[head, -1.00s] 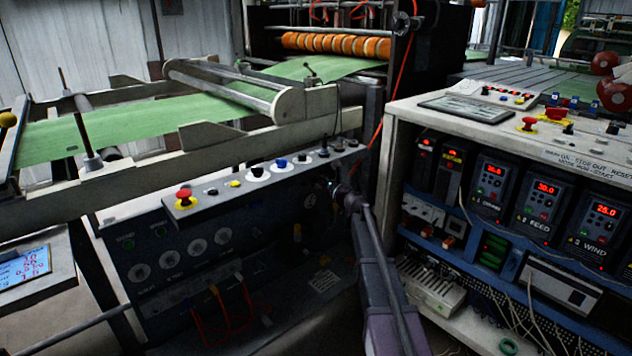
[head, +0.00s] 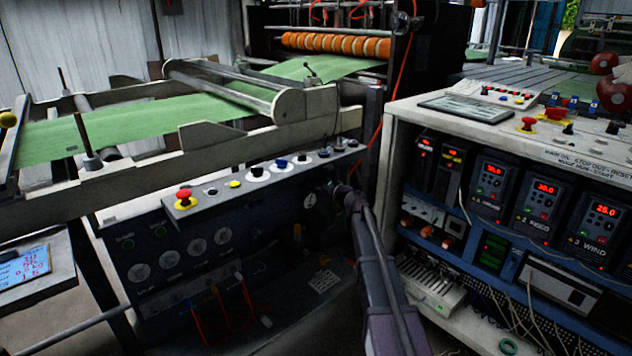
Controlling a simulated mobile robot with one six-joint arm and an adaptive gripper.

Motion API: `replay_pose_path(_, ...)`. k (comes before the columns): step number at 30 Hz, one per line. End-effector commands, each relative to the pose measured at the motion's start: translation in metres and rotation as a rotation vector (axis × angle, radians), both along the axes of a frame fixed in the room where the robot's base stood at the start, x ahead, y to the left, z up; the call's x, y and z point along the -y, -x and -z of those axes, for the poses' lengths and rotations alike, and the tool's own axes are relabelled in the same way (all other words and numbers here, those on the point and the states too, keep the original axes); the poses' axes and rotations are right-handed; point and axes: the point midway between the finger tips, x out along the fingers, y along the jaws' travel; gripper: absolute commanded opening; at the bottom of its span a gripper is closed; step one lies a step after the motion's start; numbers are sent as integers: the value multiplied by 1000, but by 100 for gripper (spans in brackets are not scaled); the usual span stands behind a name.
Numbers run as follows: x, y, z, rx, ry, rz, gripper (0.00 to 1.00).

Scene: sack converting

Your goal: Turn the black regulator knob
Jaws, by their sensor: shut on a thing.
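My gripper (head: 328,188) is at the right end of the dark front panel (head: 180,285), just below the sloping strip of buttons. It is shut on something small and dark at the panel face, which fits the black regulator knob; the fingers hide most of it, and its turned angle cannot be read. A small round gauge (head: 310,200) with a pale face shows just left of the fingertips. My arm reaches up to the panel from the bottom right.
The button strip (head: 215,201) above carries a red mushroom button (head: 184,198) and several knobs. A cabinet with lit drives (head: 490,190) stands close right of my arm. Orange cables (head: 222,310) hang at the lower panel. Green web (head: 120,125) runs behind.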

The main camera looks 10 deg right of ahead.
Motion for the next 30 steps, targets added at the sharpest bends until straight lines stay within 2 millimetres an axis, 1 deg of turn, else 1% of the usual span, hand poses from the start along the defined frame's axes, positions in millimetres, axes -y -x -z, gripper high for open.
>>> replay_pose_path(9, 0, -2, -1, 150, 257, 1, 0)
replay_pose_path(15, 0, -2, -1, 230, 396, 1, 0)
replay_pose_path(22, 0, -2, -1, 290, 499, 1, 0)
replay_pose_path(30, 0, -2, -1, 313, 539, 1, 0)
